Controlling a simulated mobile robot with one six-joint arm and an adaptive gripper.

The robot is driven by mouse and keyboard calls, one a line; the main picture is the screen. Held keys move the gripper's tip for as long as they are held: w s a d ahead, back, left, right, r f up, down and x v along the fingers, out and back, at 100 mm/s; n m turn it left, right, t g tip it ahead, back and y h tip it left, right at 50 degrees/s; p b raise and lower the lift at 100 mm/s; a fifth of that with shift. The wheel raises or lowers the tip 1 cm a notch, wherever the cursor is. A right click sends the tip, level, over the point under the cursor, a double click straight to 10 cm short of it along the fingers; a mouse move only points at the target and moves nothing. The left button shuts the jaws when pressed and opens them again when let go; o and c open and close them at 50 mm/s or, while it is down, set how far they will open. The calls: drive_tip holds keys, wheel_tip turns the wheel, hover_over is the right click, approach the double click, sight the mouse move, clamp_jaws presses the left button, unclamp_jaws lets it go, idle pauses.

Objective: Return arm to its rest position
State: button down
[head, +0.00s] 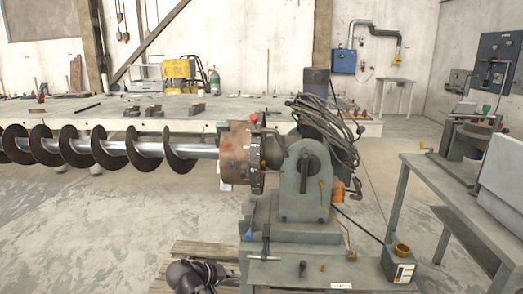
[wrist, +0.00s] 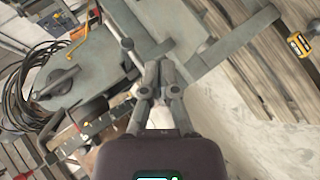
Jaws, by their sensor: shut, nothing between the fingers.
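My gripper (wrist: 160,66) is shut and empty at the middle of the wrist view, its two fingers together above grey metal parts of the positioner. Part of my arm (head: 193,277) shows at the bottom of the head view, over a wooden pallet; the gripper's fingers cannot be made out there. The positioner (head: 306,190) stands right of centre in the head view. Its rust-brown chuck (head: 238,152) is at the right end of the long auger (head: 107,148), which lies level and runs out of view to the left.
Black cables (head: 335,130) hang on the positioner and also show in the wrist view (wrist: 22,85). The wooden pallet (head: 190,255) lies on the floor. A long table (head: 75,106) stands behind the auger, and a grey bench (head: 450,190) at right. Floor at left front is clear.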

drive_tip(key=s+d+f+m+g+y, duration=0.1)
drive_tip(key=s+d+f+g+y, duration=0.15)
drive_tip(key=d, duration=0.55)
drive_tip(key=s+d+f+m+g+y, duration=0.2)
drive_tip(key=s+d+f+y, duration=0.15)
drive_tip(key=d, duration=0.55)
drive_tip(key=s+d+f+m+g+y, duration=0.1)
drive_tip(key=s+d+f+g+y, duration=0.15)
drive_tip(key=d, duration=0.55)
wheel_tip(320, 180, up, 29)
drive_tip(key=p, duration=2.9)
drive_tip(key=shift+w+d+y, duration=0.15)
drive_tip(key=shift+w+y, duration=0.05)
drive_tip(key=shift+y, duration=0.15)
